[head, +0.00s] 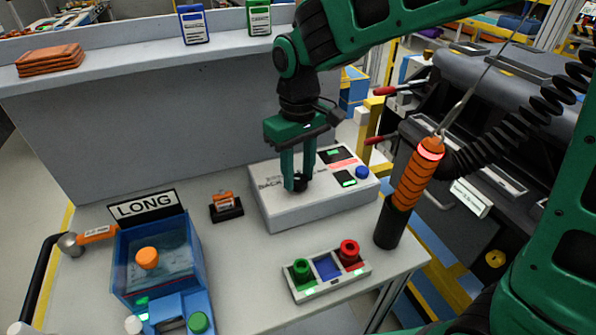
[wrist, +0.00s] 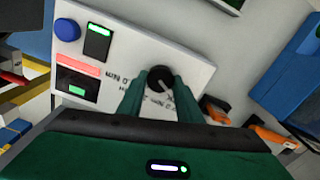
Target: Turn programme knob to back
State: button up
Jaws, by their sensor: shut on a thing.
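The programme knob is a round black knob (wrist: 159,80) on a light grey control box (head: 277,210). My green gripper (head: 298,185) points down over the box and is shut on the knob. In the wrist view its two fingertips (wrist: 161,92) sit on either side of the knob. A light pointer line shows on the knob's face. In the head view the fingers hide most of the knob. Dark lettering, including what looks like "BACK", is printed on the box beside the knob; part of it is covered by my fingers.
The box also carries a blue button (head: 362,172) and small lit displays (head: 345,178). A panel with green and red buttons (head: 327,275) lies in front. An orange-handled tool in a black holder (head: 408,195) stands right. A blue bin (head: 155,255) with a "LONG" sign is left.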

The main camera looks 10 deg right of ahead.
aim_at(299, 178)
jog(key=shift+w, duration=0.1)
jog(key=o, duration=1)
notch_tip(299, 178, up, 11)
jog(key=shift+f, duration=0.1)
